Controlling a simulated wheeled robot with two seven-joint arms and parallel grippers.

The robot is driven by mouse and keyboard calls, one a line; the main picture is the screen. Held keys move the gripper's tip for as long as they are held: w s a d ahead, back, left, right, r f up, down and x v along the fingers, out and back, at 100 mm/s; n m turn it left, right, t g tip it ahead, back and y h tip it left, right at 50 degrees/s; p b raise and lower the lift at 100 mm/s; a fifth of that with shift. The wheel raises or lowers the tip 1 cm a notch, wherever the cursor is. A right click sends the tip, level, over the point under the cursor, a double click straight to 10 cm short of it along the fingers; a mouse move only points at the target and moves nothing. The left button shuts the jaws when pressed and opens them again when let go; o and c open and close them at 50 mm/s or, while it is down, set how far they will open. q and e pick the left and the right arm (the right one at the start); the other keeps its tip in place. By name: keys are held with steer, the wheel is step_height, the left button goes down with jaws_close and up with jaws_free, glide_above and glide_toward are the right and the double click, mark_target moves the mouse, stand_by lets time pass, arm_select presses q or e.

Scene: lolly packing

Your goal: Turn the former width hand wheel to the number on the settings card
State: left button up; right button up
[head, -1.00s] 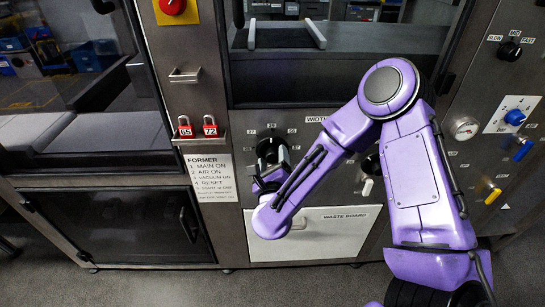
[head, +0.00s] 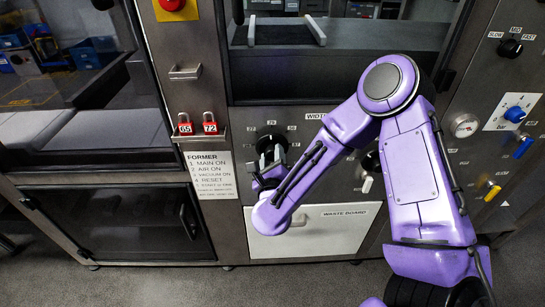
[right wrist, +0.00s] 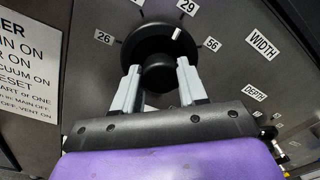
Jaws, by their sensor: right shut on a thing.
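The width hand wheel (head: 268,139) is a round black wheel with a central hub on the grey panel, left of the WIDTH label (head: 318,116). In the right wrist view the wheel (right wrist: 152,45) has a white mark that points between the numbers 29 and 56, and 26 is at its left. My right gripper (right wrist: 158,70) is shut on the wheel's hub, one finger on each side of it. In the head view the right gripper (head: 270,156) partly hides the wheel's lower part. No settings card can be made out. My left gripper is not in view.
A white WASTE BOARD bin (head: 330,241) is below. A second black knob (head: 371,162) is partly behind my right arm. A gauge (head: 465,126) and valves are at the right.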

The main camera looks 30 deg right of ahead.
steer(key=shift+n, duration=0.3)
steer(key=n, duration=0.4)
steer(key=shift+n, duration=2.1)
steer(key=o, duration=1.1)
steer(key=b+v, duration=0.2)
steer(key=v, duration=0.8)
steer(key=shift+s+a+f, duration=0.1)
steer(key=shift+s+f, duration=0.1)
steer(key=shift+s, duration=0.05)
